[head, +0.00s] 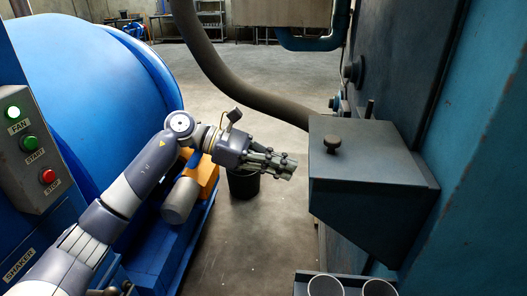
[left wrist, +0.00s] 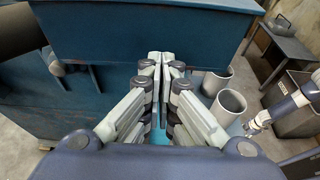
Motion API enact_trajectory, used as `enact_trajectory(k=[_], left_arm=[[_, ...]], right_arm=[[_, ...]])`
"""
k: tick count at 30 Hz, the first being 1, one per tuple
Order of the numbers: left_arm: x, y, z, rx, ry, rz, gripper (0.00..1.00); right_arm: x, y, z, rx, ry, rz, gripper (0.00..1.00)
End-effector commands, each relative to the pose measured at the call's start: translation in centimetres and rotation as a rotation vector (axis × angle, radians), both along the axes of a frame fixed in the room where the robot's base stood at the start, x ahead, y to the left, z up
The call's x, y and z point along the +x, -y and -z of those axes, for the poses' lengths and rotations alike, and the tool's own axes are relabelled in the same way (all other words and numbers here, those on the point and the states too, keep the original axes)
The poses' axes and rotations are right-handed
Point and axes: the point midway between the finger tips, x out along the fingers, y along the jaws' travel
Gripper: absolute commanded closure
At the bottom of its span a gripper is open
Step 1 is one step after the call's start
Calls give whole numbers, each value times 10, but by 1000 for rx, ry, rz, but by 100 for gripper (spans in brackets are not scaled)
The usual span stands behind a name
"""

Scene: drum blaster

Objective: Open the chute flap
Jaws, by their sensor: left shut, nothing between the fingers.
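The chute is a dark blue-grey box (head: 365,205) on the machine wall at the right of the head view. Its flat top flap (head: 385,145) lies down, with a dark round knob (head: 332,143) near its left edge. My left gripper (head: 291,168) is left of the box, apart from the knob, fingers together and empty. In the left wrist view its fingertips (left wrist: 160,60) point at the blue box face (left wrist: 150,30); the knob is not visible there. My right arm shows at the right of that view, with its small gripper (left wrist: 258,122) too unclear to judge.
A thick hose (head: 235,85) runs behind the box. Two grey cups (head: 325,286) stand on a shelf below it. A blue drum (head: 90,80) and a control box with buttons (head: 30,150) are at left. A black bucket (head: 243,184) stands on the open floor.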

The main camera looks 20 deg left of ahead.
Motion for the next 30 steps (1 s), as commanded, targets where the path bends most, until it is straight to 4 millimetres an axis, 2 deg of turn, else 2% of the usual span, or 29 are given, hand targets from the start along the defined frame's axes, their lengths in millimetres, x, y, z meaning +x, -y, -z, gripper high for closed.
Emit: enact_trajectory(k=[1,3,6,12,30], left_arm=[[2,12,-1,-4,-3,3,100],[4,26,4,-4,-3,3,100],[5,24,-13,-1,3,-1,100],[5,24,-29,-2,0,-1,100],[5,26,-35,-4,-11,-1,100]], right_arm=[[0,-2,-9,2,0,1,55],[0,-3,-15,4,-1,1,55],[-1,-4,-25,4,-1,0,55],[-1,-4,-34,4,-1,0,55],[-1,4,-37,-5,-1,-4,55]])
